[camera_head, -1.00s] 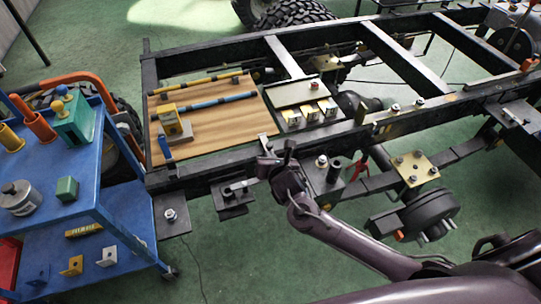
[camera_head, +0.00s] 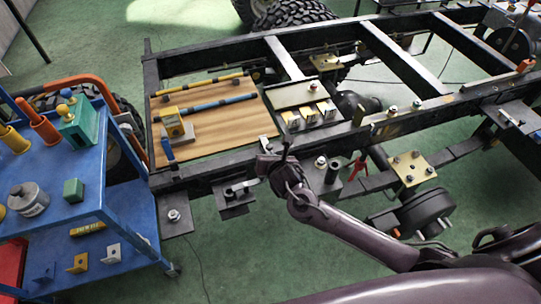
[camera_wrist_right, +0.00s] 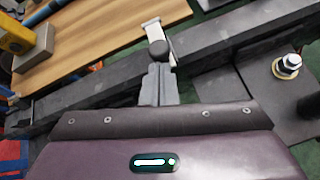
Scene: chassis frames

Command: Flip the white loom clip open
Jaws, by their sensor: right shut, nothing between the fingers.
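The white loom clip (camera_head: 265,143) is a small pale strip on the near frame rail, at the right front corner of the wooden board. In the right wrist view the clip (camera_wrist_right: 152,28) stands beyond my fingertips, with a dark round knob (camera_wrist_right: 157,48) at its near end. My right gripper (camera_head: 270,163) is just on the near side of the clip. In the wrist view my right gripper's fingers (camera_wrist_right: 158,72) are together and empty, their tips close below the knob. I cannot tell whether they touch it. My left gripper is not in view.
The wooden board (camera_head: 215,140) carries a yellow device (camera_head: 172,122) and yellow and blue rods. Several yellow-and-white blocks (camera_head: 309,117) stand right of the clip. A bolt (camera_wrist_right: 287,65) sits right of my fingers. A blue cart (camera_head: 125,205) stands at the left.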

